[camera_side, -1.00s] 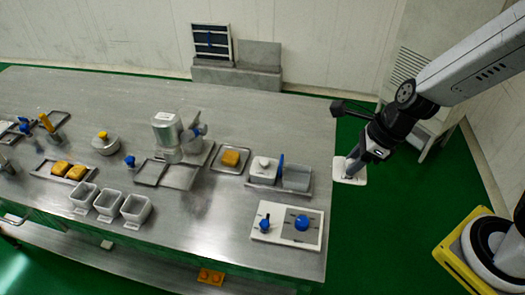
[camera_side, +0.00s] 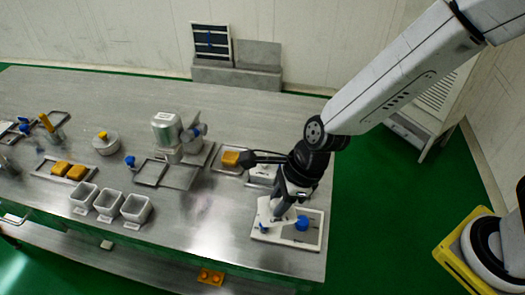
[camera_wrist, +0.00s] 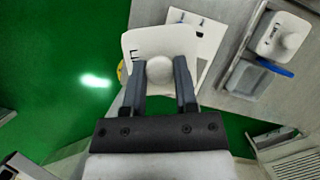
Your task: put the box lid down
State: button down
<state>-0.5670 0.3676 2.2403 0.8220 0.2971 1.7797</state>
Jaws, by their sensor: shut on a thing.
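The box lid (camera_wrist: 135,42) is a white, rounded square plate with a round knob. In the wrist view, the fingers of my gripper (camera_wrist: 160,72) are closed on both sides of the knob. In the side view, my gripper (camera_side: 279,203) is at the front right of the table, and the lid (camera_side: 263,211) shows partly beside it, over the white control panel (camera_side: 314,238). I cannot tell how high the lid is above the panel.
The panel's blue knob (camera_side: 302,223) is just right of my gripper. A white lidded box (camera_wrist: 284,36) and an open grey bin (camera_wrist: 247,78) stand behind. Open white boxes (camera_side: 136,208) stand at the front left. Bare table (camera_side: 205,230) lies between.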

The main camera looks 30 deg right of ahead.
jog(key=shift+a+f, duration=0.1)
jog(key=shift+a, duration=0.2)
jog(key=w+a+f, duration=0.4)
jog(key=w+a, duration=0.1)
jog(key=w, duration=0.3)
send_over(219, 220)
jog(key=s+d, duration=0.1)
jog(key=d, duration=0.1)
jog(key=shift+a+f, duration=0.15)
jog(key=shift+f, duration=1.2)
jog(key=shift+a+f, duration=0.1)
jog(key=shift+f, duration=1.2)
jog(key=shift+w+a+f, duration=0.1)
jog(key=shift+w+f, duration=0.05)
jog(key=shift+f, duration=1.7)
jog(key=shift+f, duration=0.1)
